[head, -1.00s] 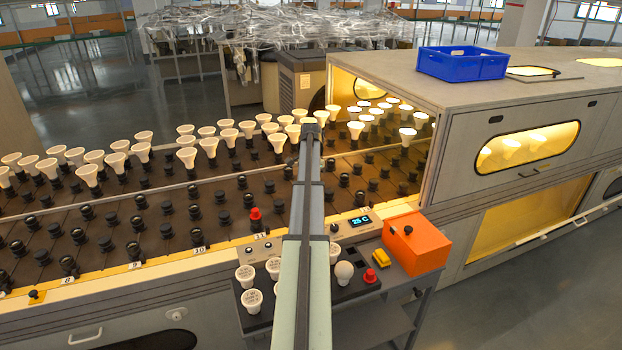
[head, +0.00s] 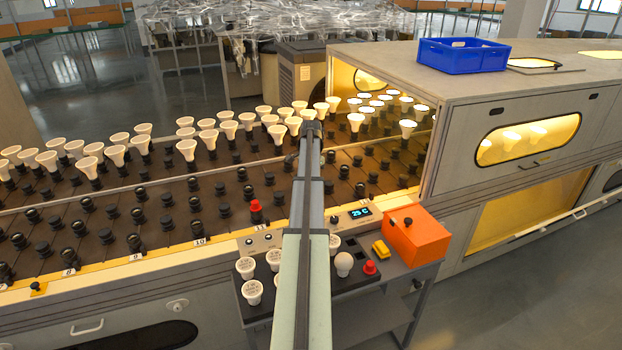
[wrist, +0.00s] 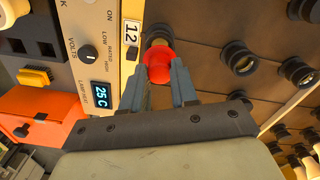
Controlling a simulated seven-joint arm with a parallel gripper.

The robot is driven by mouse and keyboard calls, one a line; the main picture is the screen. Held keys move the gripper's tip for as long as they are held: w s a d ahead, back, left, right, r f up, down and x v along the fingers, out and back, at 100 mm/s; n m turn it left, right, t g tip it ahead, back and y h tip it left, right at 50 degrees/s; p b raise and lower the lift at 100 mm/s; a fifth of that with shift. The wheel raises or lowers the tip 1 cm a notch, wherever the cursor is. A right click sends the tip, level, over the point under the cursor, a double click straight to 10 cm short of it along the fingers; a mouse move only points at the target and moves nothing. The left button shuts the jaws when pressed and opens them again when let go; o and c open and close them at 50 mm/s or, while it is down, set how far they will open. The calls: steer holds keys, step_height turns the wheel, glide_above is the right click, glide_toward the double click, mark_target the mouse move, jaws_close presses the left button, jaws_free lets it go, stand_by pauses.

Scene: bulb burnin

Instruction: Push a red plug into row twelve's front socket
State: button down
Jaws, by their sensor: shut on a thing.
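In the wrist view my gripper (wrist: 160,80) is shut on a red plug (wrist: 158,62). The plug's far end is against or just in front of the dark socket (wrist: 157,38) beside the "12" label (wrist: 131,33). How deep it sits is hidden by the plug itself. In the head view my arm hides the gripper and the held plug. Another red plug (head: 255,205) stands in a front socket left of my arm. A third red piece (head: 370,268) rests on the side bench.
Black sockets and white bulbs fill the rack. A control panel (wrist: 98,60) with dial and display lies close left of the gripper in the wrist view. An orange box (head: 418,235), yellow block (head: 381,249) and loose bulbs (head: 246,267) are on the bench. The oven (head: 520,110) stands right.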

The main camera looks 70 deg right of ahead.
steer(key=shift+f, duration=1.6)
steer(key=c, duration=0.8)
jaws_free()
step_height(320, 180, up, 14)
steer(key=shift+f, duration=0.1)
steer(key=shift+w, duration=0.1)
